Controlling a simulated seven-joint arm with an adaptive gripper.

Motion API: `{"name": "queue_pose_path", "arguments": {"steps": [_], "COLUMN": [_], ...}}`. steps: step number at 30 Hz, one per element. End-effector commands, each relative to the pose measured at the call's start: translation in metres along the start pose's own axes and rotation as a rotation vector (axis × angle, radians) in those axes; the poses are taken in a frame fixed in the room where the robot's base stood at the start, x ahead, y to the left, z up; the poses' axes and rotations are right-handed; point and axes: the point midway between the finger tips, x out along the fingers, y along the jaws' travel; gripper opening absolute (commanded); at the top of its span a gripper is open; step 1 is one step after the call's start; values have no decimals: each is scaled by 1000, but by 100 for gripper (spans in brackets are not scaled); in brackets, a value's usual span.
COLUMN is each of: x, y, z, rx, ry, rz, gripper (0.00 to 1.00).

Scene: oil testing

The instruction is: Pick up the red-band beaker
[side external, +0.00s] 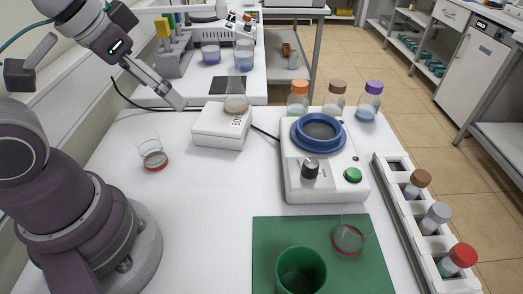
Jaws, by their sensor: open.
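A clear glass beaker with a red band near its base (154,160) stands upright on the white bench at the left, near my base. Another clear glass vessel with a reddish ring (348,238) is on the green mat (265,237) at the front right. My gripper (180,103) is open, above the back left of the bench. It is up and slightly right of the left beaker and apart from it. No object shows between its fingers.
A white hotplate with a flask (236,103) stands right of my gripper. A white device with a blue ring (319,133), several capped bottles (335,97), a tube rack (398,208) and a green cup (301,271) fill the right side. The bench middle is clear.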

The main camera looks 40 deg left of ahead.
Motion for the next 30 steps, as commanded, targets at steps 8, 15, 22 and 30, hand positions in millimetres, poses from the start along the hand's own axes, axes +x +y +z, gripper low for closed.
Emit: {"name": "queue_pose_path", "arguments": {"steps": [8, 15, 22, 30], "x": [0, 0, 2, 54], "y": [0, 0, 6, 103], "z": [0, 0, -8, -72], "rx": [0, 0, 48, 565], "ry": [0, 0, -10, -69], "rz": [0, 0, 18, 237], "gripper": [86, 82, 82, 82]}}
